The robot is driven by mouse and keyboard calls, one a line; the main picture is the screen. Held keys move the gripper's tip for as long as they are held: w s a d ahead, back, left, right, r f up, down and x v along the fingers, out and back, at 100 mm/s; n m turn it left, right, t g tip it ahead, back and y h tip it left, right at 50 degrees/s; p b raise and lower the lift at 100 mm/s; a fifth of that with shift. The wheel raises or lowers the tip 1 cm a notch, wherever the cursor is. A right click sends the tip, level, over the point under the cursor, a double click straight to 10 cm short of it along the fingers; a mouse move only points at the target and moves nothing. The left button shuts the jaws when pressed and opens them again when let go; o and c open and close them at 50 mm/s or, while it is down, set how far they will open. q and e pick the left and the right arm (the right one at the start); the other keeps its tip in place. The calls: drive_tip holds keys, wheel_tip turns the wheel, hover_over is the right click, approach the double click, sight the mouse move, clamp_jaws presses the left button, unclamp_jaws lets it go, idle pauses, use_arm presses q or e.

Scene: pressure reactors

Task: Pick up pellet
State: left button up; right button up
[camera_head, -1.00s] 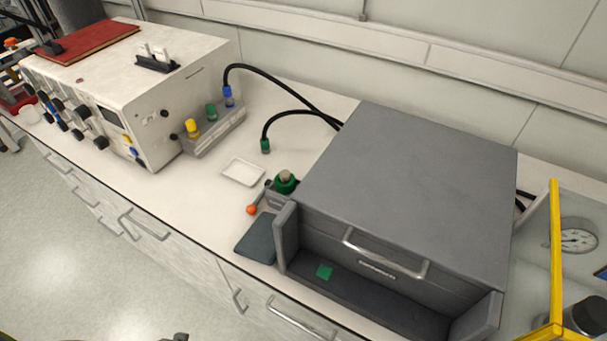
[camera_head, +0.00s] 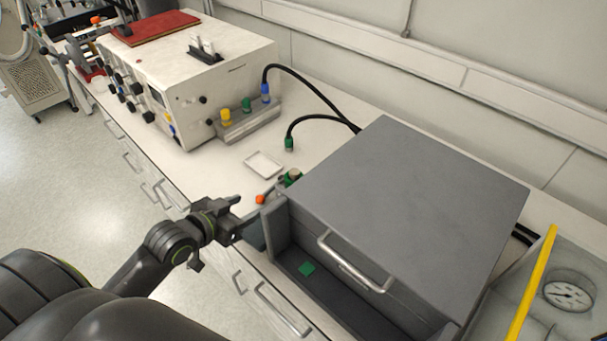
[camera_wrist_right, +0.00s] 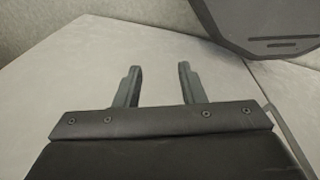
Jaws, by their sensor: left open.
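I cannot make out a pellet for certain in either view. In the head view, a small shallow white tray (camera_head: 264,165) lies on the bench, and I see nothing distinct in it. A small green-collared fitting (camera_head: 292,178) with an orange-red knob (camera_head: 261,199) stands left of the grey press box. My left gripper (camera_head: 240,222) is open at the bench's front edge, below the knob and close to the box's left front corner. It partly hides what lies behind it. In the right wrist view, my right gripper (camera_wrist_right: 159,78) has its fingers apart with nothing between them.
The large grey box (camera_head: 405,205) with a metal handle fills the right of the bench. A white instrument (camera_head: 190,85) stands at the back left. Black cables run behind. A yellow-framed gauge unit (camera_head: 568,292) is at right.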

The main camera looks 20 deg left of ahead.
use_arm(q)
drive_tip(key=w+r, duration=0.1)
drive_tip(key=p, duration=0.2)
approach(292, 173)
wheel_tip(292, 173, down, 2)
drive_tip(key=w, duration=0.2)
drive_tip(key=shift+w+d+f+t+h, duration=0.2)
drive_tip(key=shift+w+d+t+h, duration=0.1)
drive_tip(key=shift+w+t, duration=0.25)
drive_tip(key=p+x, duration=0.1)
drive_tip(key=x, duration=0.3)
drive_tip(key=shift+r+p, duration=0.15)
drive_tip(key=shift+p, duration=0.25)
drive_tip(key=shift+w+f, duration=0.2)
drive_tip(key=shift+w, duration=0.15)
drive_tip(key=shift+c, duration=0.2)
drive_tip(key=c, duration=1)
